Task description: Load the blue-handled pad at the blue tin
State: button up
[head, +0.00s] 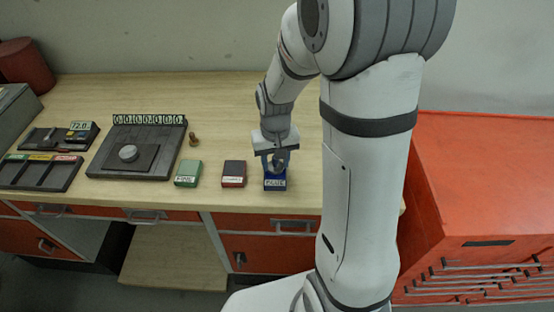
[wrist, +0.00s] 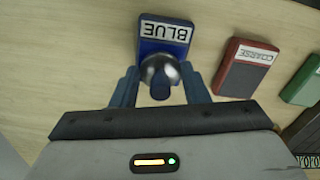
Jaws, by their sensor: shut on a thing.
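The blue tin (head: 275,184), with a white label reading BLUE, stands near the table's front edge below my gripper. In the wrist view the tin (wrist: 172,28) lies just beyond my fingertips. My gripper (head: 276,160) points down over it. In the wrist view my gripper (wrist: 161,82) is shut on the blue-handled pad (wrist: 161,90), whose blue handle end and round grey part show between the fingers. The pad overlaps the tin's near edge in this view; I cannot tell whether they touch.
A red tin (head: 233,174) marked COARSE and a green tin (head: 188,174) stand left of the blue tin. A small brown knobbed piece (head: 194,139) stands behind them. A dark plate (head: 135,150) and a sectioned tray (head: 40,172) are farther left. The table behind is clear.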

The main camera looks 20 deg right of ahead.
jog(key=shift+f+b, duration=0.55)
dwell(1.5)
jog(key=shift+r+p, duration=2.55)
jog(key=shift+r, duration=1.05)
jog(key=shift+f, duration=0.1)
